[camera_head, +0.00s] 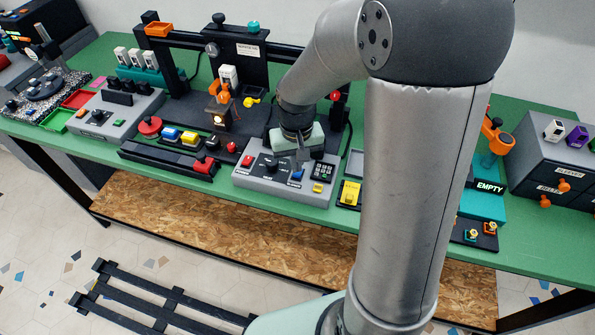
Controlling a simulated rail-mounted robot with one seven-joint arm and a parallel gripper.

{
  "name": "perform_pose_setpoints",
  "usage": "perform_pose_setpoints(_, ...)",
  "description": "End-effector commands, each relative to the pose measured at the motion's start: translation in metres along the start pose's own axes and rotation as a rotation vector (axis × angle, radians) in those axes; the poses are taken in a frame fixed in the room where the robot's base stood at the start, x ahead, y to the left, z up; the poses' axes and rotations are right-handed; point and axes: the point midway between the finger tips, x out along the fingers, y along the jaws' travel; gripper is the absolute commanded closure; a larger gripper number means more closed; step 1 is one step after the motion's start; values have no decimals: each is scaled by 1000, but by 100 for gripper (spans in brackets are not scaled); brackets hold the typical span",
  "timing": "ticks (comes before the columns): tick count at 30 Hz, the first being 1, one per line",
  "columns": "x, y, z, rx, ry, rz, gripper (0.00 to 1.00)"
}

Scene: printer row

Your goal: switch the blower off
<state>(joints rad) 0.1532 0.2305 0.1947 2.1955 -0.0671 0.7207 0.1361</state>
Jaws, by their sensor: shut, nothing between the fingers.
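My gripper (303,164) is shut and empty. It points down over the grey control panel (254,180) in the middle of the bench. The panel carries a black rotary knob (271,166), a red switch (247,161), a blue switch (297,175), a black keypad (323,171) and a yellow switch (318,187). The fingertips are just above or beside the blue switch; I cannot tell whether they touch it. The labels are too small to read, so I cannot tell which control is the blower's. My gripper's body hides the panel's back edge.
A black printer frame (237,53) stands behind the panel. Left are coloured buttons (189,138) and a second grey panel (93,127). Right are a yellow switch box (349,193), a teal stand marked EMPTY (484,207) and a grey drawer cabinet (553,160). My arm hides the bench between.

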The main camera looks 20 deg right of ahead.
Motion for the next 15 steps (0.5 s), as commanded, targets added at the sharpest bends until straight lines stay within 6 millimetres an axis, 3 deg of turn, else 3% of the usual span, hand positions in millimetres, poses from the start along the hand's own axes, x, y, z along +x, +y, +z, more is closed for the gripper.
perform_pose_setpoints(15,9,0,0,0,0,0,100)
